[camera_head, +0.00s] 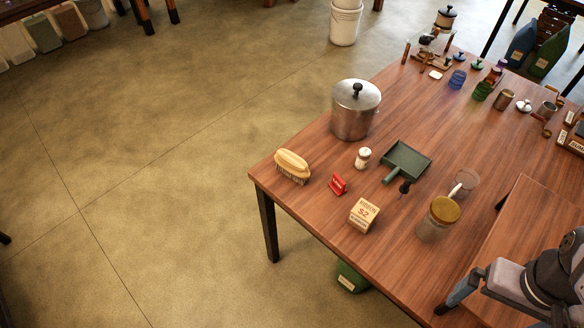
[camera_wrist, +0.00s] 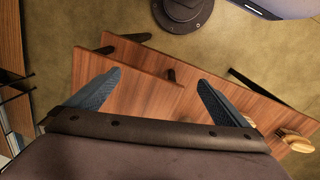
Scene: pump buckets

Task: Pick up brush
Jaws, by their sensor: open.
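The brush (camera_head: 292,166) has a pale yellow wooden back and brown bristles. It rests bristles down near the left corner of the wooden table in the head view. A tan wooden object at the right edge of the wrist view (camera_wrist: 296,142) may be the brush; I cannot be sure. My gripper (camera_wrist: 158,76) is open and empty, its two dark fingers spread wide over the wood. In the head view part of it shows at the lower right, far from the brush.
A steel pot (camera_head: 354,115) stands behind the brush. A white-topped shaker (camera_head: 363,158), a red object (camera_head: 338,185), a green dustpan (camera_head: 407,160), a small box (camera_head: 364,215) and a yellow-lidded jar (camera_head: 438,222) stand to its right. The floor left of the table is clear.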

